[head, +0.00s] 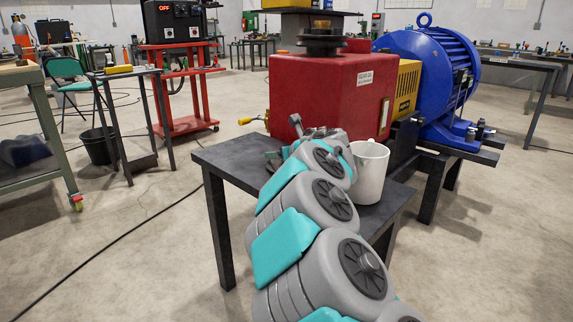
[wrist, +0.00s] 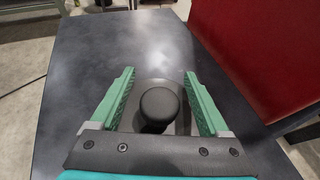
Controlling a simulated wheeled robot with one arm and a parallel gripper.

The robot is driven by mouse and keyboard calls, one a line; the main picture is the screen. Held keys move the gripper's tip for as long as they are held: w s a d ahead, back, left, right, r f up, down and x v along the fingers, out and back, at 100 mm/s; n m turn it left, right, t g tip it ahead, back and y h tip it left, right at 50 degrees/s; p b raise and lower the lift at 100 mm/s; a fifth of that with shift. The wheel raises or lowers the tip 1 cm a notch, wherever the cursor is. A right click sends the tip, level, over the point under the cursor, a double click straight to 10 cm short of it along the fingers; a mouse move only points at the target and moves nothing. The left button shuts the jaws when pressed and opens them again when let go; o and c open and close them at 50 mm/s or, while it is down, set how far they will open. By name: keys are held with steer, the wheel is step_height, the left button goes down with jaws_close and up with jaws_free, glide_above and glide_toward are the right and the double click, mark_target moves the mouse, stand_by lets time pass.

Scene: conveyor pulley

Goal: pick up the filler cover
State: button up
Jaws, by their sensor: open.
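The filler cover (wrist: 158,106) looks like a dark round disc with a black rounded knob on top. In the wrist view it sits on the dark table (wrist: 120,45), between the fingers of my gripper (wrist: 159,74). The green fingers are open on either side of the knob, with a visible gap on both sides. The near part of the disc is hidden by my gripper's body. In the head view my arm hides the cover, and my gripper is mostly hidden at the table top (head: 228,158).
A red gearbox (head: 315,95) stands behind the table and shows at the right of the wrist view (wrist: 262,50). A white mug (head: 370,172) stands on the table right of my arm. A blue motor (head: 425,65) is behind it. The table's left part is clear.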

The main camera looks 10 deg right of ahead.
jaws_close()
stand_by(0.5)
